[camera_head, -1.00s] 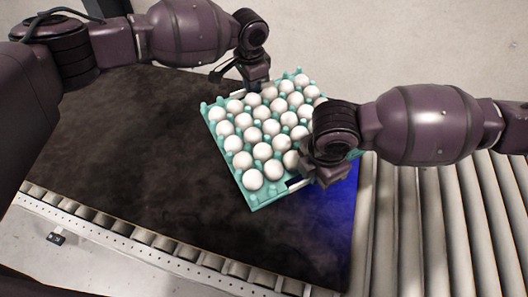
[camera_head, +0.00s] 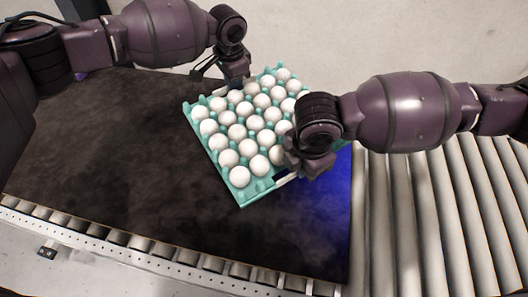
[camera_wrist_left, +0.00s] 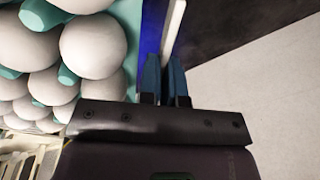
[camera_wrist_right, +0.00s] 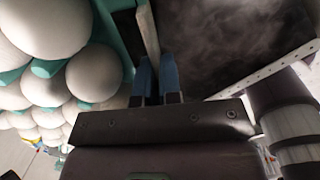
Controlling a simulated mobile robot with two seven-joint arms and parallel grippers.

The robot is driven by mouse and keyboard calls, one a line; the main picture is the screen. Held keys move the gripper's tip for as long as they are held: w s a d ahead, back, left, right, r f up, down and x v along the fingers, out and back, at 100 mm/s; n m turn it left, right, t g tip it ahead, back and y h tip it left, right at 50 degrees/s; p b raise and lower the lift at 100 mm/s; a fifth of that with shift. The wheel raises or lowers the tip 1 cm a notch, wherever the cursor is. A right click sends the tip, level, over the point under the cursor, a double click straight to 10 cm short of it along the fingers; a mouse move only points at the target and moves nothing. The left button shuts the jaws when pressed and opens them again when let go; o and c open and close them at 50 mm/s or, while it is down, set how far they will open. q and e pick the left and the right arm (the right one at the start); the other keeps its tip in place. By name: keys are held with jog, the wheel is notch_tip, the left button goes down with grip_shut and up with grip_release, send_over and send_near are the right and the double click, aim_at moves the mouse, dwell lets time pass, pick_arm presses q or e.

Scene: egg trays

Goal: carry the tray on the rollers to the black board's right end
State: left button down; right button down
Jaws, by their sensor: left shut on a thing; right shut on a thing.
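The turquoise tray (camera_head: 243,199), full of white eggs, is held between my two grippers over the right part of the black board (camera_head: 110,150). It sits slightly turned, and its height above the board is hard to judge. My left gripper (camera_head: 237,83) is shut on the tray's far side; the left wrist view shows its blue fingers (camera_wrist_left: 165,78) around a pale bar. My right gripper (camera_head: 292,174) is shut on the tray's near side, and its fingers (camera_wrist_right: 155,78) close on a similar bar. My right wrist hides some eggs. The board's right end (camera_head: 335,215) glows blue.
Bare rollers (camera_head: 440,220) run on to the right of the board. A perforated metal rail (camera_head: 130,258) edges the near side. The board's left part is clear. Pale floor (camera_head: 330,30) lies beyond the far edge.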

aim_at(298, 196)
pick_arm(q)
jog(key=shift+w+a+r, duration=0.1)
jog(key=shift+w+a, duration=0.05)
jog(key=shift+w, duration=0.05)
pick_arm(e)
jog(key=shift+s, duration=0.1)
